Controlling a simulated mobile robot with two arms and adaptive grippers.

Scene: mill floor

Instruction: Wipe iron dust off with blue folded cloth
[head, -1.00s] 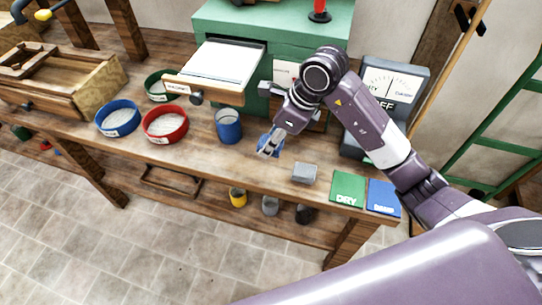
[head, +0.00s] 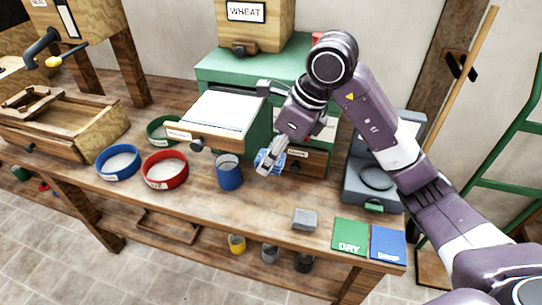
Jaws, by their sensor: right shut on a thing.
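My right gripper (head: 268,168) is shut on the blue folded cloth (head: 263,157). It holds the cloth in front of the green machine, just right of the blue cup. The gripper partly hides the cloth, and I cannot tell whether the cloth touches the bench. I cannot make out iron dust at this size. My left gripper is not in view.
On the wooden bench (head: 220,213) stand a blue cup (head: 229,176), red (head: 149,181) and blue (head: 105,172) ringed sieves, a grey block (head: 305,220), a green DRY mat (head: 350,234), a blue mat (head: 388,252) and a grey scale (head: 359,185). The green machine (head: 262,72) stands behind.

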